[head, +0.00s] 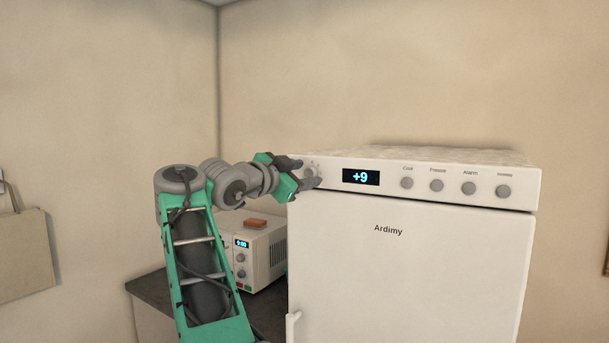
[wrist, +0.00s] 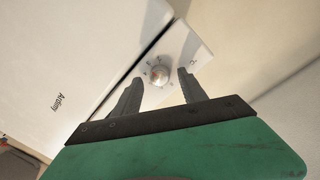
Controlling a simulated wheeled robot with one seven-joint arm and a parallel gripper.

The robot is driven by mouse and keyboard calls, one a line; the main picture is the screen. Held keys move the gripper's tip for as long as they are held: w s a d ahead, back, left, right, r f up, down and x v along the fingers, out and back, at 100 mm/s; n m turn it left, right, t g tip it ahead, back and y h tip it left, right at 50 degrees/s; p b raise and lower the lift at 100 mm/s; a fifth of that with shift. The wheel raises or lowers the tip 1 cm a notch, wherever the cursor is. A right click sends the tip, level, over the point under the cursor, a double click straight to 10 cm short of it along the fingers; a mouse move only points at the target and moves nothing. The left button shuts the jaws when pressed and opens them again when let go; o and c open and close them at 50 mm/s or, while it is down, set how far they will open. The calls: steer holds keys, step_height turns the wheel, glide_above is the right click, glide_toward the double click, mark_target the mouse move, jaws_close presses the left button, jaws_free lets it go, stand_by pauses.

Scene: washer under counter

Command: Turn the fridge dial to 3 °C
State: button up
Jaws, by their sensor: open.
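The white fridge (head: 400,270) has a control strip along its top front, with a display (head: 360,177) reading +9. The dial (wrist: 159,75) is a round metallic knob with marks around it, near the strip's end in the wrist view. In the head view the dial is mostly hidden behind my gripper (head: 306,173) at the strip's left end. My gripper also shows in the wrist view (wrist: 157,86), open, with one finger on each side of the dial. I cannot tell whether either finger touches it. The dial's exact pointer setting is too small to read.
Several round buttons (head: 437,186) sit right of the display. A white microwave (head: 258,252) with an orange block (head: 255,223) on top stands on a dark counter (head: 150,287) left of the fridge. The fridge door handle (head: 292,325) is at the lower left.

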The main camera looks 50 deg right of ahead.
steer(key=a+b, duration=0.1)
steer(key=a, duration=0.6)
steer(key=shift+s+a+r, duration=0.2)
